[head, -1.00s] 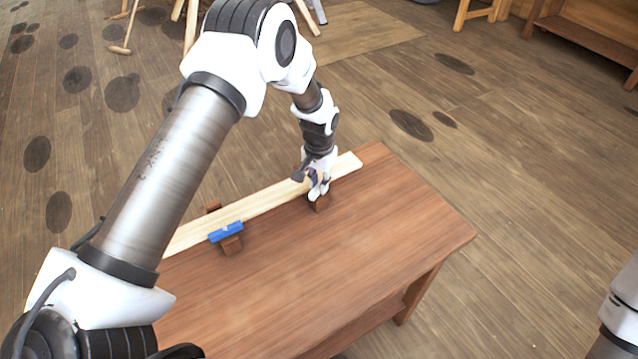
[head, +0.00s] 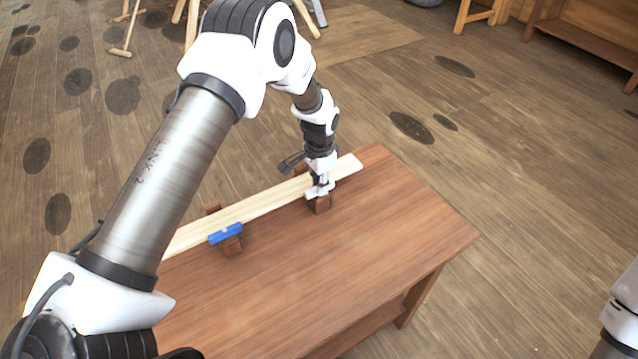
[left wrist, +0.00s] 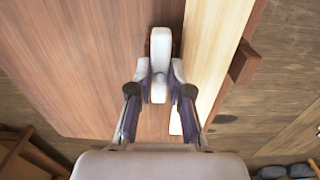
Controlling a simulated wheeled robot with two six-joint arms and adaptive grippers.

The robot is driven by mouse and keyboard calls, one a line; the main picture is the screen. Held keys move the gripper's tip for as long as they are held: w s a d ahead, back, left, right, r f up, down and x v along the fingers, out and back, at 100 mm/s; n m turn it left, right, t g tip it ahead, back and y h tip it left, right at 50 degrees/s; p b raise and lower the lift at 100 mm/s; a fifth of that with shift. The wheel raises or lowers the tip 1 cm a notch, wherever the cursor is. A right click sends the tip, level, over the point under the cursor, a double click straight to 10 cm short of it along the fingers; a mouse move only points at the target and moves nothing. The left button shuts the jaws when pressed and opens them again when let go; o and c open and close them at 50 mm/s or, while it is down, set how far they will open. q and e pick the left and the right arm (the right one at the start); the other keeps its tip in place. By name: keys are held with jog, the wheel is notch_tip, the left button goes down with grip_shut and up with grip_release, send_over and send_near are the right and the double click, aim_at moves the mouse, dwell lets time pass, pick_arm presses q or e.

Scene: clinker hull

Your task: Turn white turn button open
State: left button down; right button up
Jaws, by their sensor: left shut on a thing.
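The white turn button (left wrist: 160,45) is a small rounded white bar in the left wrist view. It lies lengthwise beside the pale plank (left wrist: 212,50), roughly parallel to it, with a strip of brown wood between them. My left gripper (left wrist: 160,80) is shut on the button, one finger on each side of it. In the head view my left gripper (head: 319,189) is over a brown block (head: 321,205) at the plank's near edge and partly hides the button. My right gripper is not in view.
The plank lies along the back of a brown wooden table (head: 350,255). A blue turn button (head: 226,233) sits on another brown block at the plank's near edge. The table's front and right side are clear. Trestle-like legs stand on the floor behind.

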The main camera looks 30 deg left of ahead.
pick_arm(q)
jog(key=shift+f, duration=0.15)
jog(key=c, duration=1.4)
grip_release()
jog(key=o, duration=0.3)
jog(key=shift+w+d, duration=0.1)
jog(key=shift+w, duration=0.05)
notch_tip(320, 180, up, 12)
jog(key=shift+f, duration=0.1)
